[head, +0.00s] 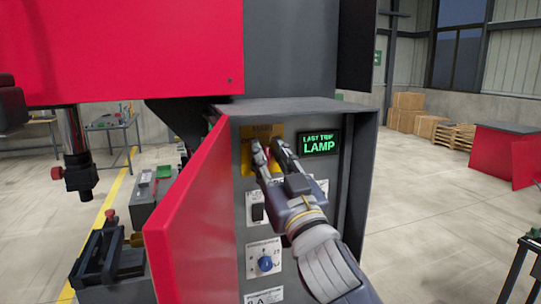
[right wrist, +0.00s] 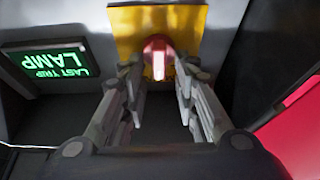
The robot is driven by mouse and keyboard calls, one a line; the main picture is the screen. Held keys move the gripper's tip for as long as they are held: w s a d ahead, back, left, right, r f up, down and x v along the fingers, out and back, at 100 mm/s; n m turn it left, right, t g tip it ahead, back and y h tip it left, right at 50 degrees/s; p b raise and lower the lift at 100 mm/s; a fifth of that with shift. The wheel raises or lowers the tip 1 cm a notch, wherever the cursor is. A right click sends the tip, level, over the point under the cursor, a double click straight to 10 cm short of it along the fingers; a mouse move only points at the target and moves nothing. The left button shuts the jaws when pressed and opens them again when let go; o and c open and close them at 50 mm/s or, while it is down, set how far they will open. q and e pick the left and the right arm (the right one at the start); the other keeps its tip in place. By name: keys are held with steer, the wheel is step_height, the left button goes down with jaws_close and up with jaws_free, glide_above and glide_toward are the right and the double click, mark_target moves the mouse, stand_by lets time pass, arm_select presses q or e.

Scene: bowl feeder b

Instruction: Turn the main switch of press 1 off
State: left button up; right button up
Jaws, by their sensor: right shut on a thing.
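The main switch is a red knob (right wrist: 157,47) with a pale bar across its front, on a yellow plate (right wrist: 188,20). In the head view the yellow plate (head: 276,132) is at the top of the grey control panel, and my fingers hide the knob. My right gripper (head: 270,149) reaches up to it from below right. In the right wrist view my right gripper (right wrist: 160,72) has one finger on each side of the knob, shut on it. The pale bar looks upright in that view. My left gripper is not in view.
The cabinet's red door (head: 185,215) stands open to the left of my arm. A green display (head: 319,143) reading LAST TRIP LAMP is right of the switch. A black switch (head: 257,212) and a blue knob (head: 265,263) are below. The red press body (head: 130,50) overhangs above.

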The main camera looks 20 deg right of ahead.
steer(key=shift+r+n+y+p, duration=0.15)
steer(key=shift+n+y+p, duration=0.25)
steer(key=shift+n+y, duration=0.3)
steer(key=n+y+p, duration=0.1)
steer(key=n, duration=0.1)
steer(key=n+g+y+p, duration=0.1)
steer(key=n, duration=0.2)
steer(key=shift+p, duration=0.4)
steer(key=n+y+p, duration=0.1)
steer(key=n, duration=0.1)
steer(key=n+g+y+p, duration=0.1)
steer(key=n+p, duration=0.1)
steer(key=shift+a+n, duration=0.15)
steer(key=shift+n, duration=0.25)
steer(key=shift+n+g+p, duration=0.4)
steer(key=shift+n+p, duration=0.1)
steer(key=shift+n, duration=0.2)
steer(key=o, duration=0.7)
steer(key=shift+w+f, duration=0.15)
steer(key=shift+f, duration=0.1)
